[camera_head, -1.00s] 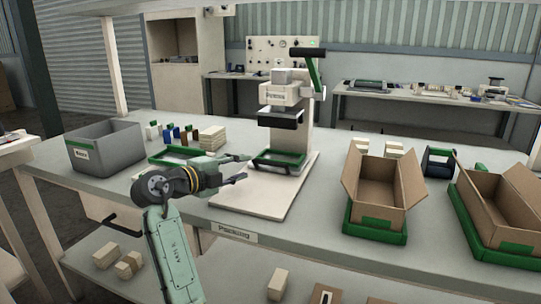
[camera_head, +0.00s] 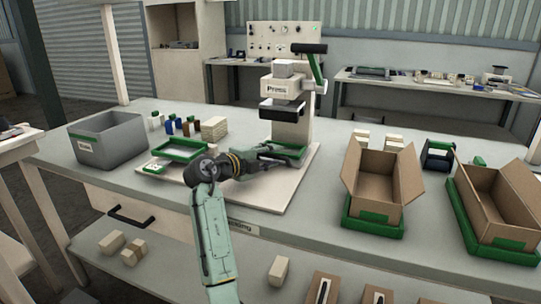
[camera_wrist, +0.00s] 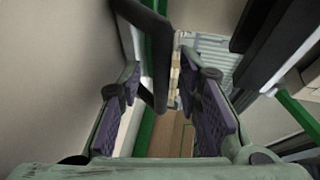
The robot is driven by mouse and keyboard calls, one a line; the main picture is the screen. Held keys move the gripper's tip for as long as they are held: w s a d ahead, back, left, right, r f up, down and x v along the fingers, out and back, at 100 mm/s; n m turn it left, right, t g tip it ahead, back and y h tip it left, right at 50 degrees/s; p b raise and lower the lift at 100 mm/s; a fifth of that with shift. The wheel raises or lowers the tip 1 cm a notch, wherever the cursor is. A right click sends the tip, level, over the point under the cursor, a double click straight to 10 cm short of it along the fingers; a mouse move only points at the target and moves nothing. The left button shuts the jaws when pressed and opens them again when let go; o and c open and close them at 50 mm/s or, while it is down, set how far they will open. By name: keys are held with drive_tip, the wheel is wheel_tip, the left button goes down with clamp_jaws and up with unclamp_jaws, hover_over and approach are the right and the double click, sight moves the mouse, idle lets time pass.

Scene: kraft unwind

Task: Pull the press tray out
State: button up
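The press (camera_head: 291,100) stands on a pale base board (camera_head: 262,199) on the bench, its black lever raised to the right. The green-rimmed press tray (camera_head: 296,149) is low at the press, partly hidden by my gripper (camera_head: 286,157). My gripper reaches in from the left at tray height. In the wrist view my gripper (camera_wrist: 165,100) has its two purple-padded fingers apart. A dark rounded bar (camera_wrist: 151,65), likely the tray's handle, and a green strip (camera_wrist: 161,45) show between them. I cannot tell whether either finger touches the bar.
A second green tray frame (camera_head: 180,150) lies left of the press. Open cardboard boxes (camera_head: 381,180) in green trays are at the right. Bare bench lies in front of the boxes.

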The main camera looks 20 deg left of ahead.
clamp_jaws()
idle(0.3)
idle(0.6)
